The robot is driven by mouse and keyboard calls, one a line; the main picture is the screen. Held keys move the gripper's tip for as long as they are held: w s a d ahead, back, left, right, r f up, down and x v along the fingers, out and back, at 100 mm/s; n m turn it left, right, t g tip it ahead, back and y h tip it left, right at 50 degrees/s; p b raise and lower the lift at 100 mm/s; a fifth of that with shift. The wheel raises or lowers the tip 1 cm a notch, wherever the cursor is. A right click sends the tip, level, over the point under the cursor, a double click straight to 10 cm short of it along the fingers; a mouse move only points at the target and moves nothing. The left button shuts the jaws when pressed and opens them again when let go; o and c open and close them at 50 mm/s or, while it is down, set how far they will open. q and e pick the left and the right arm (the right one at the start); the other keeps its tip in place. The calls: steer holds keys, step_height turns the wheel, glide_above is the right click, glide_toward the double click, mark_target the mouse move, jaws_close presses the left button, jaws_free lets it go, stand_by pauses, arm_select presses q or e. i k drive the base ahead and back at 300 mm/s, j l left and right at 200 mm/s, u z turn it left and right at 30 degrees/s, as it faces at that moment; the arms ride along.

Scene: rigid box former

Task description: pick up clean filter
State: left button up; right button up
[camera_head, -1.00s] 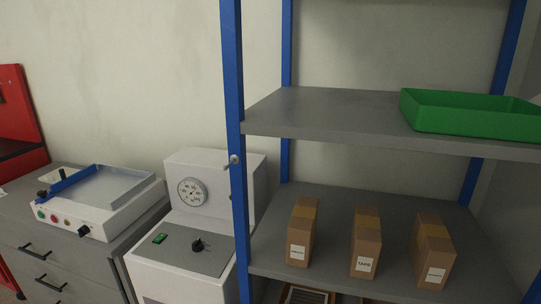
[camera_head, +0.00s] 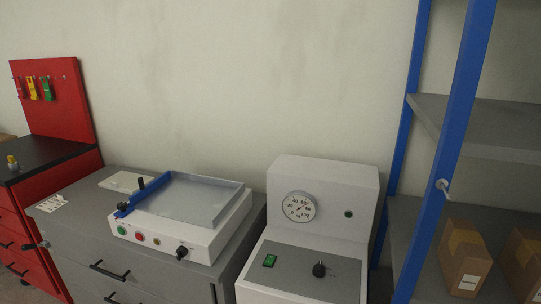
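No clean filter can be made out in the head view now. Neither of my grippers is in the picture. A white machine with a round dial gauge (camera_head: 322,200) stands in the middle, with a green switch and a black knob on its sloped front. To its left, a white tray-topped device (camera_head: 190,215) with a blue bar and coloured buttons sits on a grey drawer cabinet (camera_head: 85,235).
A blue-posted grey shelf rack (camera_head: 455,150) stands at the right with cardboard boxes (camera_head: 464,258) on a lower shelf. A red cabinet (camera_head: 60,180) with a black top and coloured clips on its back panel stands at the far left.

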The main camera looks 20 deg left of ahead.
mark_target(123, 181)
steer(key=j+z, duration=0.15)
steer(key=j, duration=0.65)
steer(key=j+z, duration=0.15)
steer(key=j, duration=0.7)
steer(key=k+j+z, duration=0.15)
steer(key=j, duration=0.65)
